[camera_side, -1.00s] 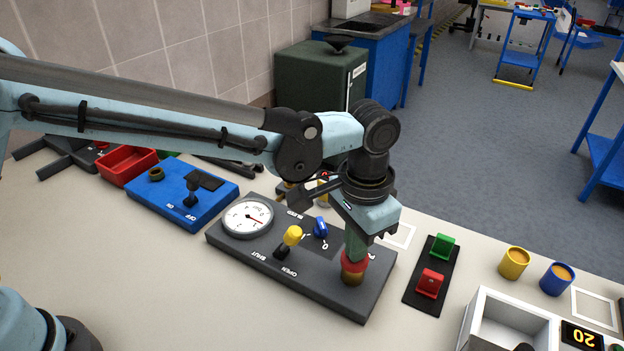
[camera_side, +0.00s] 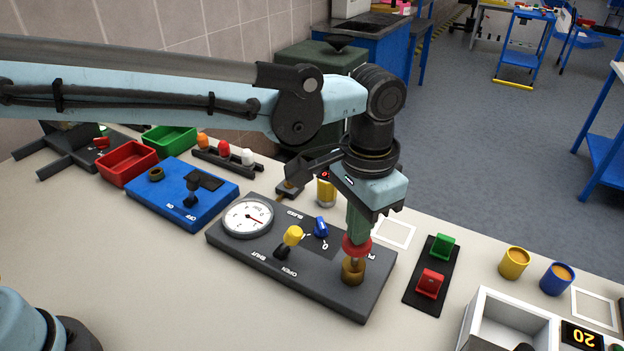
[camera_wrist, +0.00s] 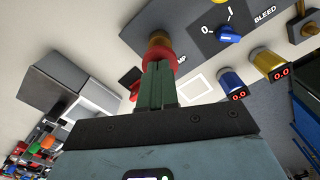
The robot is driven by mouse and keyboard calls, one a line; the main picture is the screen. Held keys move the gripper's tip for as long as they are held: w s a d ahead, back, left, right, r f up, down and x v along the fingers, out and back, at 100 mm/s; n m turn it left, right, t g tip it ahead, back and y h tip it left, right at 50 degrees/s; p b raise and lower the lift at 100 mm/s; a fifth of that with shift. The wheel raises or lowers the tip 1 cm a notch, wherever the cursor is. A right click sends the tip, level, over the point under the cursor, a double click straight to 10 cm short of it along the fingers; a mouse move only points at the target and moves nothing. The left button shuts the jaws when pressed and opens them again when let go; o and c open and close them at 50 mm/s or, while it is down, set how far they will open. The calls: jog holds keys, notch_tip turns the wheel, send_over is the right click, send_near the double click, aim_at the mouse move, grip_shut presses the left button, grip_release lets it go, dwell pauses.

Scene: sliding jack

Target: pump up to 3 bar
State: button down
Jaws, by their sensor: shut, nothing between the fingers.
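A dark grey pump panel (camera_side: 320,283) lies on the bench. At its right end a red pump knob (camera_side: 356,247) stands on a short rod above a brass collar (camera_side: 353,272). My gripper (camera_side: 357,233) is shut with its fingertips down at the top of the red knob. The knob also shows in the wrist view (camera_wrist: 158,58), partly hidden by the fingers. A round white gauge (camera_side: 248,218) with a red needle is at the panel's left end; its value is too small to read. A blue knob (camera_side: 321,227) is near BLEED.
A blue switch box (camera_side: 182,195) and red tray (camera_side: 127,163) stand left. A black strip with a green switch (camera_side: 442,246) and red switch (camera_side: 430,283) lies right. Yellow (camera_side: 513,263) and blue (camera_side: 556,279) cups and a grey-white box (camera_side: 510,320) are farther right.

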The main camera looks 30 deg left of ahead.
dwell(1.9)
dwell(0.5)
jog(key=shift+f, duration=2.1)
jog(key=shift+r, duration=2.1)
jog(key=shift+f, duration=0.1)
jog(key=shift+f, duration=0.2)
dwell(0.7)
